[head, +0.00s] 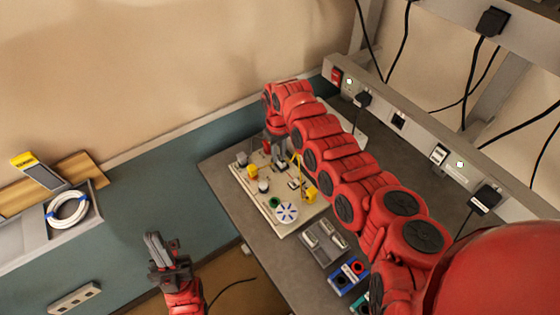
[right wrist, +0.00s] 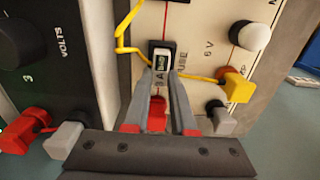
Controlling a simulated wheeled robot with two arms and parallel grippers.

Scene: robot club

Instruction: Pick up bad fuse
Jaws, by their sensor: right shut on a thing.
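In the right wrist view, the fuse (right wrist: 160,62) is a small pale piece in a dark holder on the cream circuit board (right wrist: 203,20), beside printed "FUSE" lettering. My right gripper (right wrist: 162,75) is shut on it, with a fingertip at each side. The fuse still appears to be at its holder; whether it is lifted clear, I cannot tell. In the head view, my right gripper (head: 275,148) reaches down to the far part of the board (head: 290,228), and the fuse is hidden there. My left gripper (head: 165,248) is away from the board, near the bench's front edge; its jaw opening is unclear.
Yellow wire and a yellow plug (right wrist: 238,86) lie close to the right gripper. A dark meter labelled "VOLTS" (right wrist: 60,60) stands at left. In the head view, grey holders (head: 324,240) and a blue tray (head: 348,275) lie nearer on the grey mat (head: 225,185).

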